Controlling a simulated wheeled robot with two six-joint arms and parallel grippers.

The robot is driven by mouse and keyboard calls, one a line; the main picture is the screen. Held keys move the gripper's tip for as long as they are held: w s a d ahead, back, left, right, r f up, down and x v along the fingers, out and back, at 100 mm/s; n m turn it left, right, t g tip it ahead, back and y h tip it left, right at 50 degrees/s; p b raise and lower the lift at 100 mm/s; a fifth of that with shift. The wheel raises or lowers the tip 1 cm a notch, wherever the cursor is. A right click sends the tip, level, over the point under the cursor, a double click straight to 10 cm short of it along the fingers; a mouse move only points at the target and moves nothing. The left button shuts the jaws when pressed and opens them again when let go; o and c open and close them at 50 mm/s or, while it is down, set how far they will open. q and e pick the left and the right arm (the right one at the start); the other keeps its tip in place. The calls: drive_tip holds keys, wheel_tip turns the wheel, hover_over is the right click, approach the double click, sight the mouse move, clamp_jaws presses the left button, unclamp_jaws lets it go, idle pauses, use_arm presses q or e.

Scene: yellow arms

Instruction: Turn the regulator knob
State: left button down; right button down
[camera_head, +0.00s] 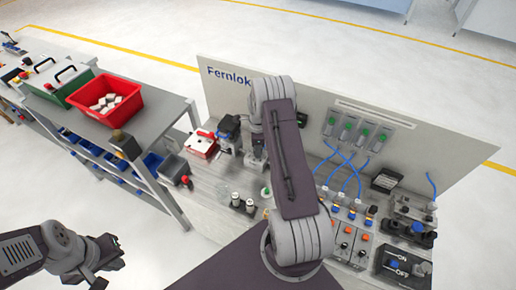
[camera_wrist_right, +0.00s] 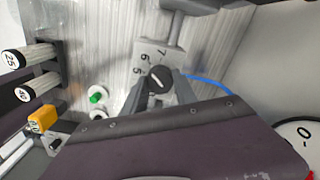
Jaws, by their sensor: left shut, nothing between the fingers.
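The regulator knob (camera_wrist_right: 158,78) is black with a white pointer line and sits on a light plate with the numbers 5, 6 and 7 in the right wrist view. The fingers of my right gripper (camera_wrist_right: 163,93) reach to it, one on each side. I cannot tell whether they press on the knob. In the head view my right arm covers most of this spot, and I cannot make out the knob there. My left gripper (camera_head: 112,262) is shut and empty at the lower left, away from the workbench.
The bench panel (camera_head: 225,95) stands behind the work area. Small valves with blue tubes (camera_head: 345,175) and an ON/OFF switch box (camera_head: 402,265) are to the right. A red bin (camera_head: 105,98) is on the left table. A green button (camera_wrist_right: 97,97) is near the knob.

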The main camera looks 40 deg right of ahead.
drive_tip(key=shift+n, duration=0.4)
drive_tip(key=n+b, duration=0.1)
drive_tip(key=n, duration=0.2)
drive_tip(key=n+b, duration=0.1)
drive_tip(key=n, duration=0.4)
drive_tip(key=shift+b, duration=0.35)
drive_tip(key=n, duration=0.5)
drive_tip(key=shift+n+b, duration=0.4)
drive_tip(key=shift+w+n, duration=0.1)
drive_tip(key=shift+n, duration=2.4)
drive_tip(key=c, duration=1)
unclamp_jaws()
drive_tip(key=shift+o, duration=0.2)
